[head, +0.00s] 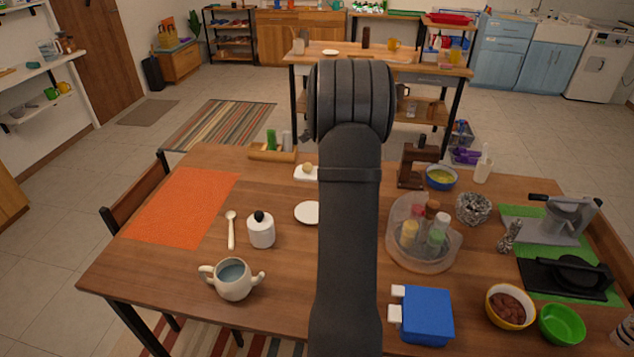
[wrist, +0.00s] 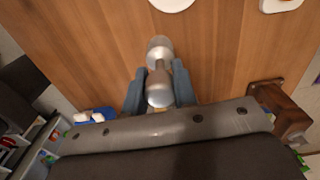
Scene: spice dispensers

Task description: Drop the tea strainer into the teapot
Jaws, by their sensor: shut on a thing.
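In the wrist view, my gripper (wrist: 160,88) is shut on a shiny silver metal piece with two rounded ends, which I take to be the tea strainer (wrist: 160,52). One end lies between the fingers and the other sticks out beyond them, over the wooden table. In the head view my own arm hides the gripper and the strainer. A cream pot (head: 232,281) with a projection on each side, the likely teapot, stands upright at the table's front left. Its top is open and the inside looks bluish. It is not seen in the wrist view.
A white jar with a black knob (head: 261,232) and a spoon (head: 231,229) are behind the pot. A white plate (head: 307,213) lies beside my arm. A clear tray of bottles (head: 422,255) and a blue box (head: 426,316) stand to the right.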

